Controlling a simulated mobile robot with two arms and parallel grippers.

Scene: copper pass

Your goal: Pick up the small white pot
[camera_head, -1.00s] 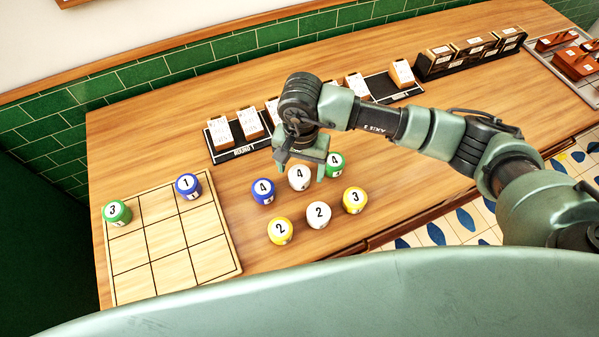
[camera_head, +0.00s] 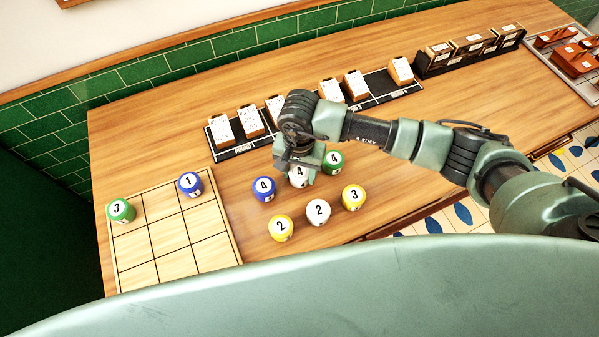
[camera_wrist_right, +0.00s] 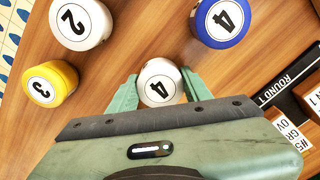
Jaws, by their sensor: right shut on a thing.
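A white pot marked 4 (camera_head: 298,179) is between the fingers of my right gripper (camera_head: 297,171), partly hidden by the gripper. In the right wrist view the same white pot (camera_wrist_right: 159,80) has one green finger against each side, and the gripper is shut on it. I cannot tell whether it is clear of the table. Another white pot, marked 2 (camera_head: 318,211), stands on the table in front of it and also shows in the right wrist view (camera_wrist_right: 82,22). My left gripper is not in view.
Close by stand a blue pot (camera_head: 263,189), a green pot (camera_head: 333,161), and two yellow pots (camera_head: 281,228) (camera_head: 353,197). A wooden grid board (camera_head: 172,235) at left holds a green and a blue pot. A black card rack (camera_head: 232,151) lies behind.

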